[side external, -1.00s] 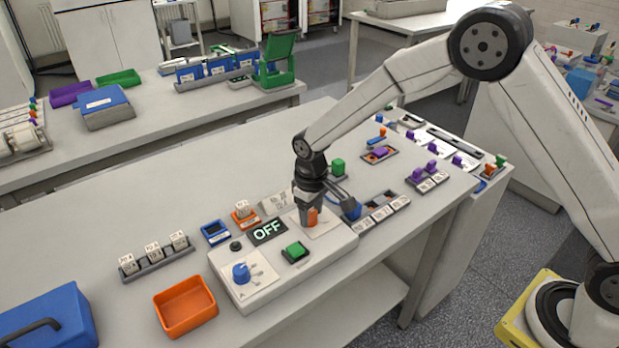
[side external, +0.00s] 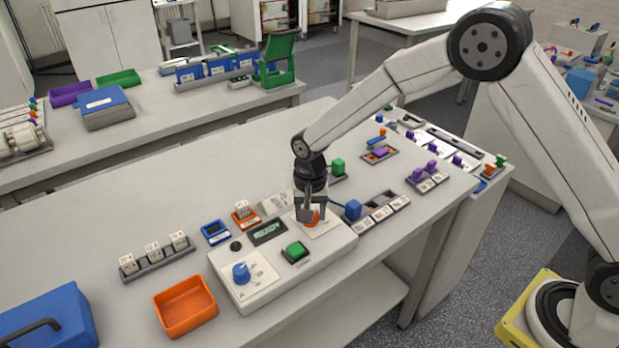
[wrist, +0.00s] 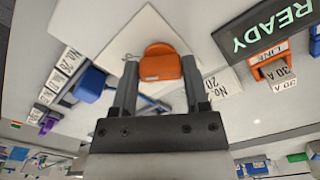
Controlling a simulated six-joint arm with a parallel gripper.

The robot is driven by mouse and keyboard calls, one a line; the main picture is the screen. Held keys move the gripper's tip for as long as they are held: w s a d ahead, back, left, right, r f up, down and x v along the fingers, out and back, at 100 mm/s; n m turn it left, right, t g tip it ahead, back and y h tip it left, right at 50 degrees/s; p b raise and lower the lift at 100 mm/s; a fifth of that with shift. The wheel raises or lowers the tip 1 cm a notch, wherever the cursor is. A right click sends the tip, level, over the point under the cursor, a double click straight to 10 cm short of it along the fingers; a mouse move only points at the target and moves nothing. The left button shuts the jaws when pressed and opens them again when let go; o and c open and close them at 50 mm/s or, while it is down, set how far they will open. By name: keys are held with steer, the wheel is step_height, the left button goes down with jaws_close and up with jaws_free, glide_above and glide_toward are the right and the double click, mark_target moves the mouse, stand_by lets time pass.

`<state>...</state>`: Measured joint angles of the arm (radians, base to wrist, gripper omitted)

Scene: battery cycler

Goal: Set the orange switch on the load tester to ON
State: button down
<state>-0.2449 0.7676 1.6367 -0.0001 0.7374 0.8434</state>
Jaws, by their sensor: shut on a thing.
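The load tester (side external: 328,252) is a white box on the bench with a blue knob (side external: 241,273), a green button (side external: 295,251) and a small display (side external: 267,232). The orange switch (side external: 312,222) sits on a pale plate at its right end. My gripper (side external: 312,213) is down over the switch, shut on it. In the wrist view the orange switch (wrist: 160,66) lies between the two fingers of my gripper (wrist: 160,75). The display reads READY in the wrist view (wrist: 276,29). The fingers hide part of the switch in the side view.
An orange tray (side external: 185,306) stands in front left of the tester. A blue block (side external: 353,209) and a labelled rack (side external: 381,212) are just to its right. Labelled cells (side external: 153,251) stand in a rack to the left. The bench behind is mostly clear.

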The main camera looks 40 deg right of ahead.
steer(key=shift+m, duration=0.6)
steer(key=shift+c, duration=0.4)
jaws_free()
steer(key=shift+r, duration=0.15)
steer(key=shift+r, duration=3.8)
steer(key=s+d+n+t, duration=0.1)
steer(key=s+d+n, duration=0.3)
steer(key=s, duration=0.6)
steer(key=s+d+n+t, duration=0.1)
steer(key=s+d+n, duration=0.3)
steer(key=s+d, duration=0.4)
steer(key=shift+s+t, duration=0.3)
steer(key=shift+s, duration=0.55)
